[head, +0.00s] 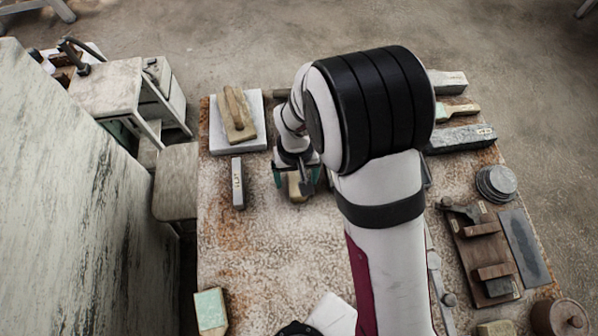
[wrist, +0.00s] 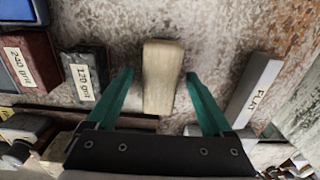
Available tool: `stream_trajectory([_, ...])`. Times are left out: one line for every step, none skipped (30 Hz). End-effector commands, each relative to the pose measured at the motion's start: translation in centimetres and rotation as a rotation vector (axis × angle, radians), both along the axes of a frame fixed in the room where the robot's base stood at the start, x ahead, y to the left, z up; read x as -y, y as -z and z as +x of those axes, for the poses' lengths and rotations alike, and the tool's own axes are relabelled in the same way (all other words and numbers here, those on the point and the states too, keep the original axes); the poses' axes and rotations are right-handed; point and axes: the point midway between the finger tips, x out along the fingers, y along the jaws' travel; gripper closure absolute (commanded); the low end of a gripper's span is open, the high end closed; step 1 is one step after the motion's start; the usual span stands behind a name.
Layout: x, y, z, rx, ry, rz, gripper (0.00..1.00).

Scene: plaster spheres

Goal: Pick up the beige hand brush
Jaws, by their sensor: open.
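A beige, block-like thing, which looks like the hand brush (wrist: 162,75), lies on the worn tabletop in the wrist view. Its plain, pale wooden top faces the camera; no bristles show. My gripper (wrist: 159,78) is open, with its two teal fingers on either side of the brush and a gap showing on both sides. In the head view, my gripper (head: 297,174) points down over the table, and part of the brush (head: 295,190) shows below it. My arm hides much of the middle of the table there.
A narrow grey labelled block (head: 238,183) lies left of the gripper; the wrist view shows a block marked FLAT (wrist: 255,88). A block marked 120 grit (wrist: 86,75) lies on the other side. A wooden float (head: 237,112) rests on a white slab. Open tabletop lies towards the front left.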

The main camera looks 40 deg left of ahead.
Motion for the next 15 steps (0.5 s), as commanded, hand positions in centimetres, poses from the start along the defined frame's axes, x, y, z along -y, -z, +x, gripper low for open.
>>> stream_trajectory([-0.03, 0.06, 0.01, 0.001, 0.000, 0.001, 0.15])
stream_trajectory([-0.04, 0.04, 0.02, 0.001, 0.000, 0.001, 0.15])
stream_trajectory([-0.04, 0.02, 0.02, 0.001, 0.000, 0.001, 0.15])
stream_trajectory([-0.03, 0.02, 0.01, 0.001, 0.000, 0.001, 0.15])
stream_trajectory([-0.03, 0.01, 0.01, 0.001, 0.000, 0.001, 0.15])
stream_trajectory([-0.03, 0.00, 0.01, 0.001, 0.000, 0.001, 0.20])
stream_trajectory([-0.03, 0.00, 0.01, 0.001, 0.000, 0.001, 0.26])
stream_trajectory([-0.03, 0.00, 0.01, 0.001, 0.000, 0.001, 0.31])
stream_trajectory([-0.03, -0.01, 0.01, 0.001, 0.000, 0.001, 0.38])
stream_trajectory([-0.03, -0.01, 0.01, 0.001, 0.000, 0.001, 0.44])
stream_trajectory([-0.02, -0.02, 0.01, 0.001, 0.000, 0.001, 0.49])
stream_trajectory([-0.02, -0.02, 0.01, 0.001, 0.000, 0.001, 0.56])
stream_trajectory([-0.02, -0.02, 0.01, 0.001, 0.000, 0.001, 0.62])
stream_trajectory([-0.02, -0.02, 0.01, 0.001, 0.000, 0.001, 0.67])
stream_trajectory([-0.02, -0.03, 0.01, 0.001, 0.000, 0.001, 0.74])
